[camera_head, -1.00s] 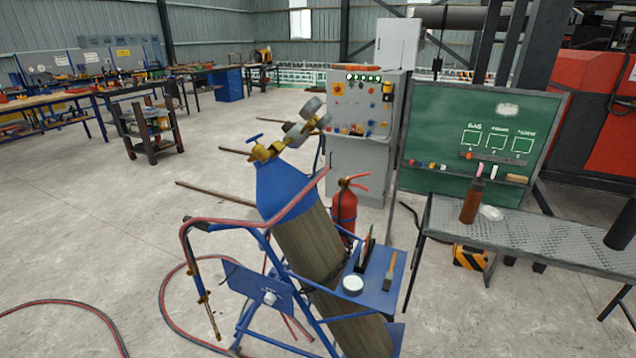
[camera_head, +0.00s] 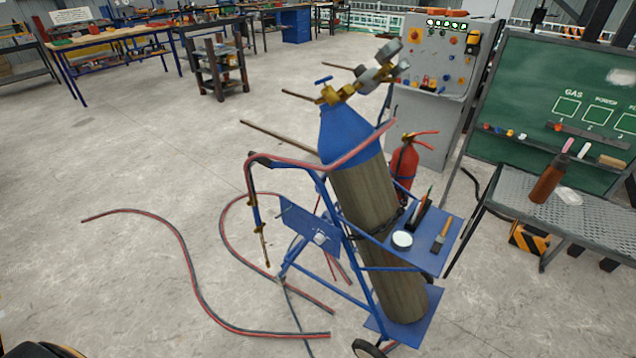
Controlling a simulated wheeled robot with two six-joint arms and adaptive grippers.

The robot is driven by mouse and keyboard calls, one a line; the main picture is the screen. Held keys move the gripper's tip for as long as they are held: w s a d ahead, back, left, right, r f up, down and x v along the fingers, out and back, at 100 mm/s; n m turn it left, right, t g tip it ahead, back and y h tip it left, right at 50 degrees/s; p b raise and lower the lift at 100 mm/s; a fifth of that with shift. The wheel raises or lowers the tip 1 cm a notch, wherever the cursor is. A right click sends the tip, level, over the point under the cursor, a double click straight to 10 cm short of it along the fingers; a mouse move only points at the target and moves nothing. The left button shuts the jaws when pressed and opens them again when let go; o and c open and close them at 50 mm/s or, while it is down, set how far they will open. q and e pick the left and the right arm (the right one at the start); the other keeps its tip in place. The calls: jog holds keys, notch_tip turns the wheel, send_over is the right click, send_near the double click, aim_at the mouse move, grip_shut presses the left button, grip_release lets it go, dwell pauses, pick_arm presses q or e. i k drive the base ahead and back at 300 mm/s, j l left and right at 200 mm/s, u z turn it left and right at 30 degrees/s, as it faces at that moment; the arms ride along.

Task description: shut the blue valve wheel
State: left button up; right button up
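The blue valve wheel (camera_head: 323,80) is a small blue handle on top of the brass valve (camera_head: 331,94). The valve sits on the blue-shouldered gas cylinder (camera_head: 366,190), which stands tilted in a blue cart (camera_head: 418,254). A regulator with round gauges (camera_head: 386,54) is attached to the right of the valve. The wheel is small in the picture, so I cannot tell how far it is turned. Neither of my grippers is in the head view.
Red and dark hoses (camera_head: 190,270) lie on the floor left of the cart. A red fire extinguisher (camera_head: 404,160) stands behind the cylinder. A metal table (camera_head: 520,190) and a green chalkboard (camera_head: 545,100) are at right. The floor at front left is mostly clear.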

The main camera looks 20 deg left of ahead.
aim_at(323, 81)
jog(key=i+j+u, duration=0.3)
jog(key=i+j, duration=0.3)
jog(key=i+j+u, duration=0.1)
jog(key=j, duration=0.15)
jog(key=i+j+u, duration=0.45)
jog(key=j+u, duration=0.15)
jog(key=i+j+u, duration=0.85)
jog(key=u, duration=0.15)
jog(key=i+j+z, duration=0.1)
jog(key=i+z, duration=0.2)
jog(key=i, duration=0.25)
jog(key=i+j+z, duration=0.25)
jog(key=i, duration=0.3)
jog(key=i+l+z, duration=0.1)
jog(key=z, duration=0.35)
jog(key=i+z, duration=0.2)
jog(key=z, duration=0.25)
jog(key=i+z, duration=0.15)
jog(key=z, duration=0.3)
jog(key=i+z, duration=0.15)
jog(key=z, duration=0.3)
jog(key=i+j+z, duration=0.15)
jog(key=z, duration=0.25)
jog(key=i+j+z, duration=0.1)
jog(key=z, duration=0.35)
